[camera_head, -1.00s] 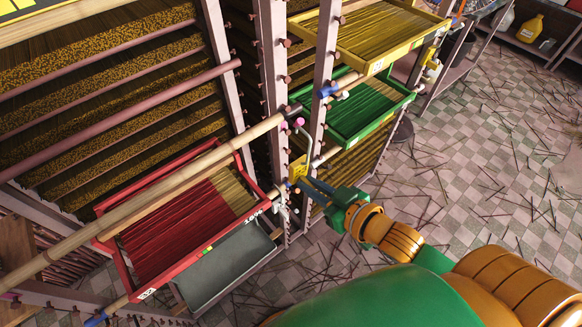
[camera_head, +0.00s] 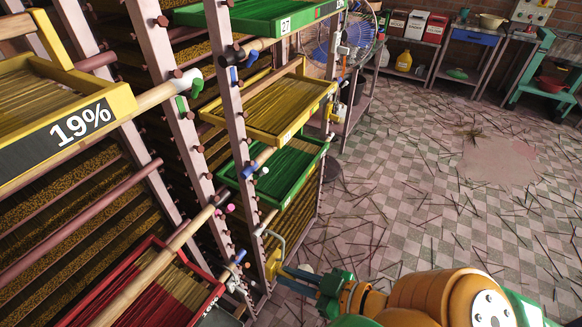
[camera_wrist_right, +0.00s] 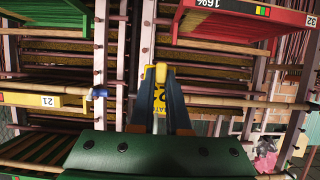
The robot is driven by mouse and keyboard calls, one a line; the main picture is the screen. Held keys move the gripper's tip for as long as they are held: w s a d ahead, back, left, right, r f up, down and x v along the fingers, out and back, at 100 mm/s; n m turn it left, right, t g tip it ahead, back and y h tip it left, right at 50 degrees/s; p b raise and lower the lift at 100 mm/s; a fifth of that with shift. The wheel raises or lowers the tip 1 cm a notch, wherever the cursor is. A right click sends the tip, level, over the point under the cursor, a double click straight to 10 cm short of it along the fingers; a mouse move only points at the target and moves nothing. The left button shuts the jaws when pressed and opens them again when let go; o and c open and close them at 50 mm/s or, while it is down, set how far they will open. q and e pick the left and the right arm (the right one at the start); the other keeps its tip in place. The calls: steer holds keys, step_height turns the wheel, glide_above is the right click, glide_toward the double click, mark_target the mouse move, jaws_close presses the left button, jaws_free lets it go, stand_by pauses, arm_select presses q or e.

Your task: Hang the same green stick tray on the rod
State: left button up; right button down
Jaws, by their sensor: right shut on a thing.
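A green tray of green and tan sticks (camera_head: 275,172) is on the rack in the head view, below a yellow tray. Another green tray (camera_head: 262,31) is higher up. A wooden rod (camera_head: 160,268) slopes across the lower left, its end near a rack post. My right gripper (camera_head: 278,268) is low beside the rack's front post, below the green tray. It is shut on a yellow tagged piece, whose tag (camera_wrist_right: 160,98) shows between the fingers in the wrist view. A bent bar shows by the gripper in the head view. My left gripper is not in view.
A yellow tray (camera_head: 268,108) and a red stick tray (camera_head: 150,290) hang nearby. A yellow tray marked 19% (camera_head: 75,124) is close at left. Posts with pegs crowd the gripper. The tiled floor (camera_head: 430,190) at right is open, littered with sticks.

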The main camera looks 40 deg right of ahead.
steer(key=s+d+p, duration=0.3)
steer(key=s+p, duration=0.4)
steer(key=s, duration=0.1)
steer(key=shift+s, duration=0.25)
